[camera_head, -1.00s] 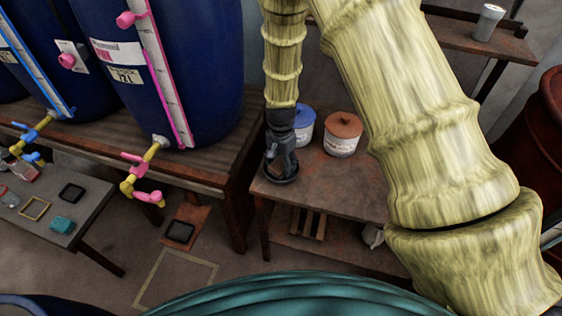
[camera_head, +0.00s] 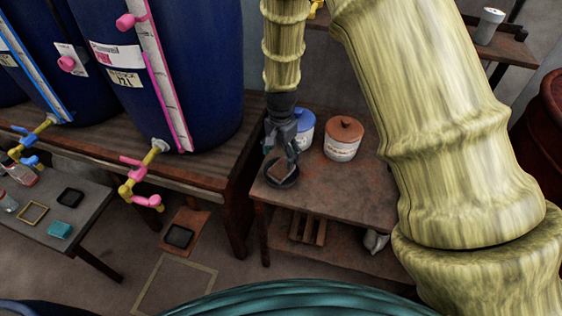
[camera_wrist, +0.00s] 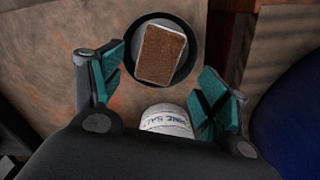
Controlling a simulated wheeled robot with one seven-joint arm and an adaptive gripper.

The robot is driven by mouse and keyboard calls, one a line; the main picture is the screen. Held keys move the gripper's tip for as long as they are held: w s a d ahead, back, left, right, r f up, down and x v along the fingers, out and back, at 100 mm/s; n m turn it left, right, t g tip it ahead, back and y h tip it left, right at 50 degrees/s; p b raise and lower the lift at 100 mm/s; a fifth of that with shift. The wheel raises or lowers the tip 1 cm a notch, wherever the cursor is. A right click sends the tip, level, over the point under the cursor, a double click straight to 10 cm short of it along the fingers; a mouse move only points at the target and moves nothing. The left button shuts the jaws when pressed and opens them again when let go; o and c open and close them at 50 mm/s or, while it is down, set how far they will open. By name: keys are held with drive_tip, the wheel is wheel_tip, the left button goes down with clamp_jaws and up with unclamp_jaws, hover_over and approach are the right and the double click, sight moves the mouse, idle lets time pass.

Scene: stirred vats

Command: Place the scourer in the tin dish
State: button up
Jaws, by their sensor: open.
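The scourer (camera_wrist: 160,54) is a brown rectangular pad with a pale edge. It lies inside the round dark tin dish (camera_wrist: 190,40), within its rim, in the wrist view. In the head view the scourer (camera_head: 283,171) shows in the dish (camera_head: 281,182) near the left front corner of the brown table. My gripper (camera_head: 286,158) is just above the dish. In the wrist view its teal-padded fingers (camera_wrist: 160,88) are spread apart, with the scourer beyond them and nothing between the pads.
A blue-lidded pot (camera_head: 304,128) and an orange-lidded pot (camera_head: 343,140) stand behind and right of the dish. Blue vats (camera_head: 190,60) with taps stand on the bench at left. The table's right part is clear.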

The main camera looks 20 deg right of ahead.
sight(281, 168)
drive_tip(key=shift+r+b, duration=0.35)
drive_tip(key=shift+r, duration=2.6)
